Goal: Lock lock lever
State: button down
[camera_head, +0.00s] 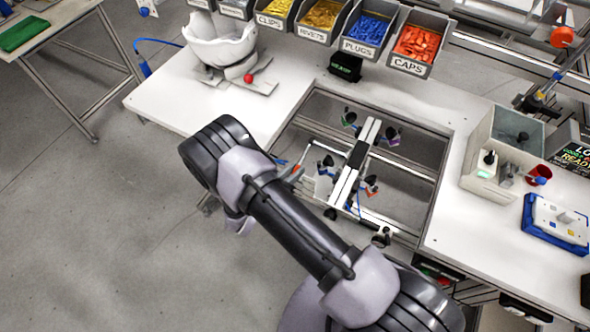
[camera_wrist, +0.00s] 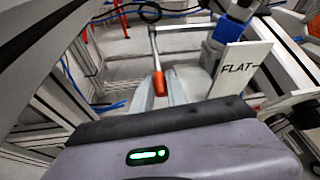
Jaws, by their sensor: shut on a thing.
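The lock lever (camera_wrist: 159,84) shows in the wrist view as a thin metal rod with an orange-red grip at its near end. My gripper (camera_wrist: 159,95) has its two grey fingers on either side of that grip and is shut on it. In the head view my own arm reaches to the left edge of the frame opening, and the fingers are mostly hidden behind it. A small orange-red spot (camera_head: 297,170) beside the arm there may be the lever grip. The lever's pivot and latch are not clear.
A white card reading FLAT (camera_wrist: 242,68) stands close right of the fingers. A white rail with several clamps (camera_head: 355,165) spans the table opening. A white helmet shell (camera_head: 220,42) sits on a stand at the back left. Labelled bins (camera_head: 410,66) line the back.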

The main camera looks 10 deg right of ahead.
jog(key=c, duration=1.3)
grip_release()
jog(key=p+v, duration=0.2)
jog(key=v, duration=1.5)
jog(key=shift+s+p, duration=0.3)
jog(key=shift+c, duration=0.5)
